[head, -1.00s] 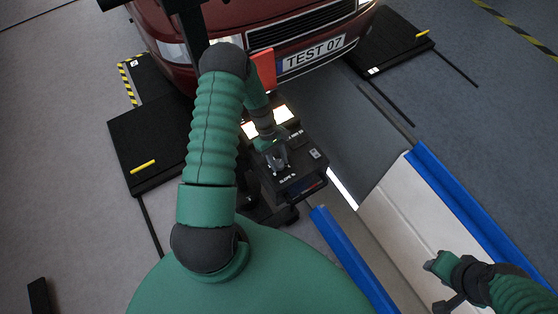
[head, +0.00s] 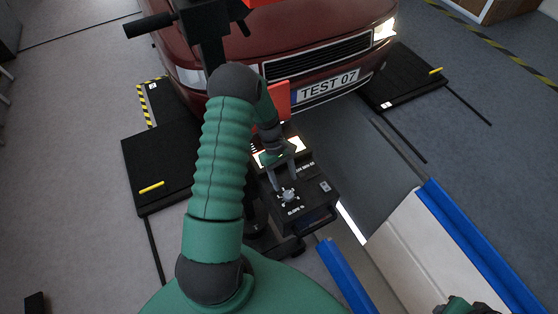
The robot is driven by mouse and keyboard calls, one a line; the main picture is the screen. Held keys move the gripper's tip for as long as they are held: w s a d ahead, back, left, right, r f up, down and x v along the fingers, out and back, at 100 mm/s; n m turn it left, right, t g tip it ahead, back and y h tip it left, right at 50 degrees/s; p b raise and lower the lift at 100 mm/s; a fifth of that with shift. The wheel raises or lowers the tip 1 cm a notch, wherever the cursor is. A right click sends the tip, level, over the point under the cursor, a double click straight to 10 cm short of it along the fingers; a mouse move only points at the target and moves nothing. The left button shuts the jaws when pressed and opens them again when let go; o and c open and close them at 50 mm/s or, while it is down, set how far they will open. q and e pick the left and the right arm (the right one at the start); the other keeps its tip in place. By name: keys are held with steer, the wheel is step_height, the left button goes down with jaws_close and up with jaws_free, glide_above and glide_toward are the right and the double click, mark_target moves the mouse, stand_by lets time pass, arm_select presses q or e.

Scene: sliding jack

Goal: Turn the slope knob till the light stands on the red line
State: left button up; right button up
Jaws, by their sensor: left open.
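The slope knob (head: 288,196) is a small pale knob on the sloped top of a black box (head: 318,207) marked "SLOPE %". My left gripper (head: 283,188) is open, with its two grey fingers pointing down at the knob from its far side. The knob shows at the fingertips; I cannot tell whether they touch it. A bright screen (head: 264,158) lies behind the gripper, partly covered by my arm. The light and red line cannot be made out. Only a little of my right arm shows at the bottom right edge, its jaws unclear.
A dark red car (head: 290,42) with plate "TEST 07" stands behind the box. Black floor plates (head: 150,160) with yellow bars lie on both sides. Blue rails (head: 345,275) edge a pale ramp (head: 420,250) at right. A black post (head: 212,50) stands at left.

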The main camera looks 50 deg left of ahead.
arm_select(q)
steer(key=v, duration=1)
steer(key=shift+a+b, duration=0.3)
steer(key=shift+a, duration=0.05)
arm_select(e)
steer(key=shift+f, duration=0.35)
arm_select(q)
steer(key=shift+r, duration=0.1)
steer(key=s+d+r+m+t+y, duration=0.1)
steer(key=s+d+r+m, duration=0.1)
steer(key=d+m, duration=0.3)
steer(key=s+d+r+m+t+y, duration=0.1)
steer(key=s+d+r+m+y, duration=0.1)
steer(key=d+m, duration=0.4)
steer(key=s+d+r+m+t+y, duration=0.1)
steer(key=d+m, duration=0.4)
steer(key=d, duration=0.5)
steer(key=shift+s+d+r, duration=0.25)
steer(key=shift+s+r, duration=0.6)
steer(key=shift+r, duration=0.35)
arm_select(e)
steer(key=shift+s+a, duration=0.1)
steer(key=shift+a, duration=0.15)
